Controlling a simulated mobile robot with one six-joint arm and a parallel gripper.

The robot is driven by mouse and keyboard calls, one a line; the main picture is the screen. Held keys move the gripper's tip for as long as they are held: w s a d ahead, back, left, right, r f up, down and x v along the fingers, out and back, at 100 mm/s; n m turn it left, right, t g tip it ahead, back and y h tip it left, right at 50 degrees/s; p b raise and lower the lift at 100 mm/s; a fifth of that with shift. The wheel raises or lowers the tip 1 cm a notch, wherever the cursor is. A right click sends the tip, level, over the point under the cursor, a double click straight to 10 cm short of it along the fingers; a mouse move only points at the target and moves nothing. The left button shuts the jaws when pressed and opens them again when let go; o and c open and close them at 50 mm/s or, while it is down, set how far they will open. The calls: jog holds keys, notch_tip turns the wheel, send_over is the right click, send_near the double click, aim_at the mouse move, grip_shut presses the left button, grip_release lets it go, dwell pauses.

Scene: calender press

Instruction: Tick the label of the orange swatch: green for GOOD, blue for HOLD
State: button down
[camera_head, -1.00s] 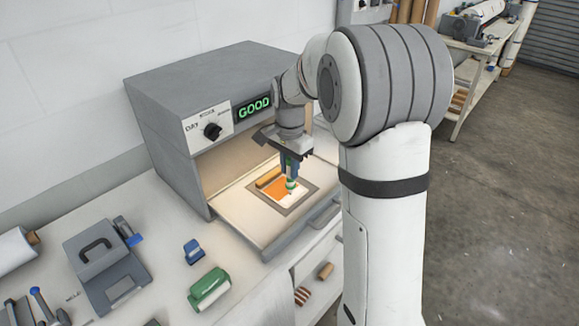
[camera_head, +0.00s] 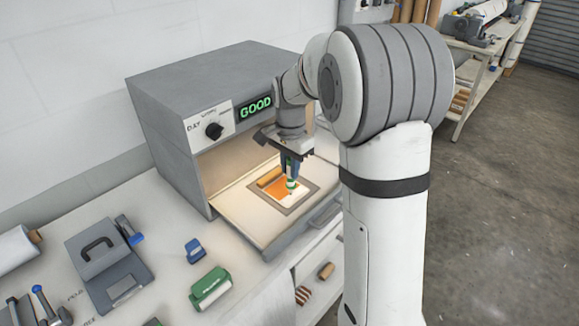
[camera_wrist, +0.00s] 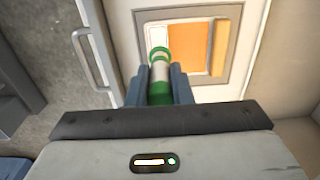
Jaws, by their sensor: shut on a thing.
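The orange swatch (camera_head: 282,188) lies in a grey frame on the pulled-out tray (camera_head: 240,208) of the grey oven. It also shows in the wrist view (camera_wrist: 190,48), with its white label (camera_wrist: 157,33) along its left side. The oven display (camera_head: 256,107) reads GOOD in green. My gripper (camera_head: 290,170) points down over the tray, shut on a green-and-white marker (camera_wrist: 160,72). The marker's tip end is over the label's lower part in the wrist view. I cannot tell whether it touches the label, and no mark is clear there.
A blue block (camera_head: 194,250) and a green case (camera_head: 210,289) stand on the bench to the left of the tray. A grey device with a handle (camera_head: 108,265) is farther left. The tray's handle (camera_head: 325,212) sticks out at the front.

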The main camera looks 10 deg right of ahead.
jog(key=shift+f+b, duration=0.4)
jog(key=shift+f, duration=0.25)
dwell(1.3)
jog(key=shift+d, duration=0.1)
jog(key=shift+s+d+r, duration=0.1)
jog(key=shift+d, duration=0.35)
dwell(0.7)
jog(key=shift+w+d, duration=0.15)
jog(key=shift+w, duration=0.35)
jog(key=shift+p, duration=0.3)
dwell(0.7)
jog(key=shift+w+d, duration=0.2)
jog(key=shift+w, duration=0.3)
dwell(0.5)
